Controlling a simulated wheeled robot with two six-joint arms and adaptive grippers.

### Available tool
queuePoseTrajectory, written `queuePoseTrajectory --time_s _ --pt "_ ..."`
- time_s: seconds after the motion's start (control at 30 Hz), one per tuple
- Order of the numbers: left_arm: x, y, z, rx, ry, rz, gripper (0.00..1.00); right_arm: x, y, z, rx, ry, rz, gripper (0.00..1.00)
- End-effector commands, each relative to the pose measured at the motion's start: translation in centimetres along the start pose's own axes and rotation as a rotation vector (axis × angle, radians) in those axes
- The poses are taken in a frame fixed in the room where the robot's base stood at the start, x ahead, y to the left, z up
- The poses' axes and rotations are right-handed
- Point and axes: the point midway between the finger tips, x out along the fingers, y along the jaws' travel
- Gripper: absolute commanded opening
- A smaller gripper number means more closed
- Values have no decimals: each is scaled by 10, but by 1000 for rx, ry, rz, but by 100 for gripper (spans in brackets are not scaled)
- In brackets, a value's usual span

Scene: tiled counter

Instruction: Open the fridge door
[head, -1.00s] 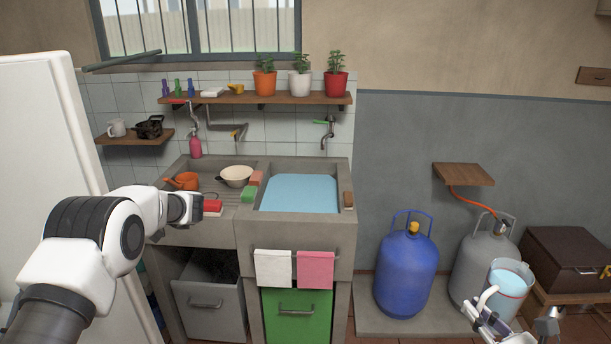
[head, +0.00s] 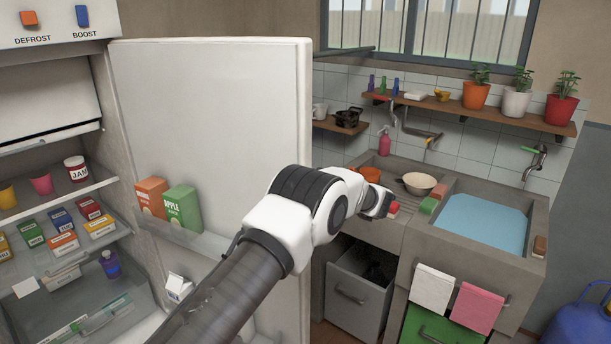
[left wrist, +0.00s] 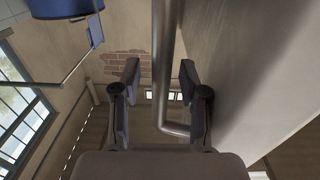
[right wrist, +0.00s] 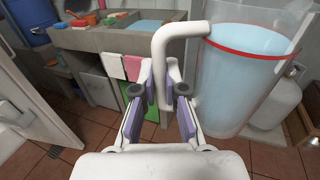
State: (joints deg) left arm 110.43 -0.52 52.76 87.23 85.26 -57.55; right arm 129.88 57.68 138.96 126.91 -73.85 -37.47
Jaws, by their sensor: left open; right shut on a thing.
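The white fridge door (head: 225,110) stands wide open in the head view, with cartons in its door shelf. The fridge interior (head: 60,205) is exposed on the left. In the left wrist view, the metal handle bar (left wrist: 167,60) runs between the fingers of my left gripper (left wrist: 158,95), which is open around it and not clamped. In the right wrist view, my right gripper (right wrist: 160,90) is shut on the white handle of a clear jug of water (right wrist: 240,75).
Fridge shelves hold jam (head: 76,168), cups and several small boxes. Right of the door stand a concrete sink (head: 485,225), an open grey drawer (head: 357,292) and a wall shelf with potted plants. A blue gas cylinder (head: 585,320) is at lower right.

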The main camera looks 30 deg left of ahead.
Motion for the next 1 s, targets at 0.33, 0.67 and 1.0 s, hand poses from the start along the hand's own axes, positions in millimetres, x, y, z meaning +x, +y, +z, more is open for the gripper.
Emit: queuePoseTrajectory --time_s 0.33,0.67,1.0 --pt "-69 1 0 1 2 5 43 0 0 1 -1 -2 0 0" --pt "-118 1 1 1 0 1 43 0 0 1 -1 -2 0 0" --pt "-119 1 1 1 0 0 43 0 0 1 -1 -2 0 0"
